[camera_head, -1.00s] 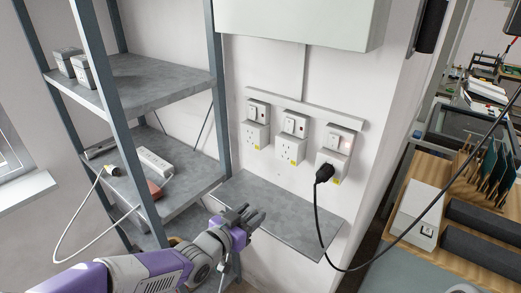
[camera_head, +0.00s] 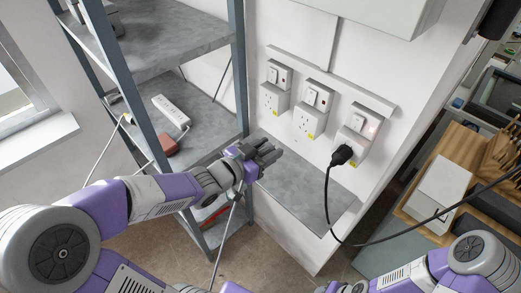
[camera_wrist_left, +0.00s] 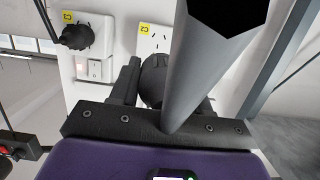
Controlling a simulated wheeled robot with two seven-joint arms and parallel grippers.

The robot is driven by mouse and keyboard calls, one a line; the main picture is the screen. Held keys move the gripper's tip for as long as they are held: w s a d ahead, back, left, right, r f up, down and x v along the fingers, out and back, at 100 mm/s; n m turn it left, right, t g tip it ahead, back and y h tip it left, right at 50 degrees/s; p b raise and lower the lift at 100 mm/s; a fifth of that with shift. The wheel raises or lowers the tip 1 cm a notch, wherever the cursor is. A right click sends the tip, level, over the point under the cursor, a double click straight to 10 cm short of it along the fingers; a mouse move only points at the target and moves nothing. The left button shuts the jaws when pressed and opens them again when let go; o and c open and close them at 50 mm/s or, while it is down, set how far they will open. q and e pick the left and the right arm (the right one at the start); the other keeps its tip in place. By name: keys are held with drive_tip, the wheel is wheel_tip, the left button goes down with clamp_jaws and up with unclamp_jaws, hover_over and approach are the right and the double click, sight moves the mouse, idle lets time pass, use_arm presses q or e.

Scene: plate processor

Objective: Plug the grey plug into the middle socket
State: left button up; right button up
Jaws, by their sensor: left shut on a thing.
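My left gripper (camera_head: 262,158) is shut on the grey plug (camera_wrist_left: 153,78), mostly hidden by the fingers in the head view. Its grey cord (camera_head: 228,235) hangs down from the gripper and looms large in the left wrist view (camera_wrist_left: 205,60). The middle socket (camera_head: 307,120) is on the white wall, up and to the right of the gripper, with empty holes. In the left wrist view a socket face with slots (camera_wrist_left: 153,40) shows just beyond the plug; a gap appears between them. My right arm enters at lower right; its gripper is not visible.
A black plug (camera_head: 342,155) fills the right socket (camera_head: 359,142); its cable loops right. The left socket (camera_head: 272,97) is empty. A grey wall shelf (camera_head: 300,190) lies below the sockets. A metal rack with a white power strip (camera_head: 170,111) stands left.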

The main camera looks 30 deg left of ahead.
use_arm(q)
drive_tip(key=w, duration=0.2)
drive_tip(key=b, duration=0.1)
approach(305, 123)
wheel_tip(305, 123, down, 2)
drive_tip(key=w, duration=0.1)
drive_tip(key=shift+r+x, duration=0.2)
drive_tip(key=shift+x, duration=0.7)
drive_tip(key=shift+r+x, duration=0.2)
drive_tip(key=shift+x, duration=0.75)
drive_tip(key=shift+r+x, duration=0.2)
drive_tip(key=shift+x, duration=0.7)
drive_tip(key=shift+w+r, duration=0.1)
drive_tip(key=shift+w, duration=0.05)
use_arm(e)
drive_tip(key=shift+s+f, duration=0.15)
drive_tip(key=shift+f, duration=0.4)
use_arm(q)
drive_tip(key=shift+d+r, duration=0.1)
drive_tip(key=shift+d+b, duration=0.1)
drive_tip(key=shift+b, duration=0.65)
use_arm(e)
drive_tip(key=shift+a+f, duration=0.1)
drive_tip(key=shift+f, duration=0.55)
